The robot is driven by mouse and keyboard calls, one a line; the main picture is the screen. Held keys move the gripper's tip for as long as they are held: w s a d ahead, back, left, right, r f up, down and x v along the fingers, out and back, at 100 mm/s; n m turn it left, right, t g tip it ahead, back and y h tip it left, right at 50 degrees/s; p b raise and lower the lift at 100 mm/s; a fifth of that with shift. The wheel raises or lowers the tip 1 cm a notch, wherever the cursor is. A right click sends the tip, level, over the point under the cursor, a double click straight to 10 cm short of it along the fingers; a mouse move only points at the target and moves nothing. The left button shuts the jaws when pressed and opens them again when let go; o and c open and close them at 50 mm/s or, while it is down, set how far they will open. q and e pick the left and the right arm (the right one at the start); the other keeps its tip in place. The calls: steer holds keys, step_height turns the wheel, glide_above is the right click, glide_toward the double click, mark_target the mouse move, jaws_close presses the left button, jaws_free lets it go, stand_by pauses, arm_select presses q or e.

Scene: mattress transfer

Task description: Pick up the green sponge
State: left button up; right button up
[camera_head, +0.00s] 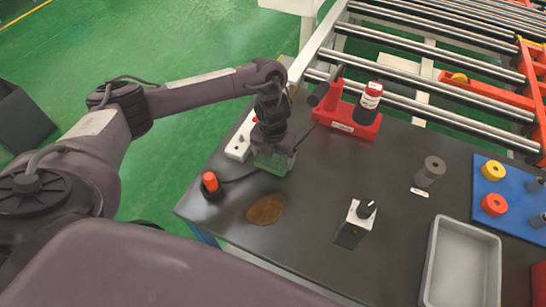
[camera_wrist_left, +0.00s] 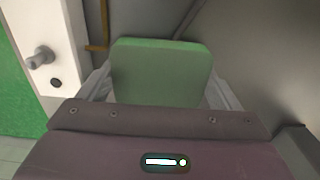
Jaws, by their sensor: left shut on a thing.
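The green sponge (camera_wrist_left: 162,72) is a pale green block with rounded corners. In the left wrist view it sits between the two fingers of my left gripper (camera_wrist_left: 165,92), which is shut on it. In the head view my left gripper (camera_head: 273,160) is over the left part of the dark table, and a small part of the green sponge (camera_head: 270,166) shows at its fingers. I cannot tell whether the sponge touches the table. My right gripper is not in view.
Conveyor rollers (camera_head: 430,55) lie behind.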

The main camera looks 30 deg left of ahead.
arm_select(q)
step_height(320, 180, up, 8)
steer(key=p, duration=0.2)
steer(key=shift+r+p, duration=0.15)
steer(key=shift+p, duration=0.2)
steer(key=shift+r, duration=0.55)
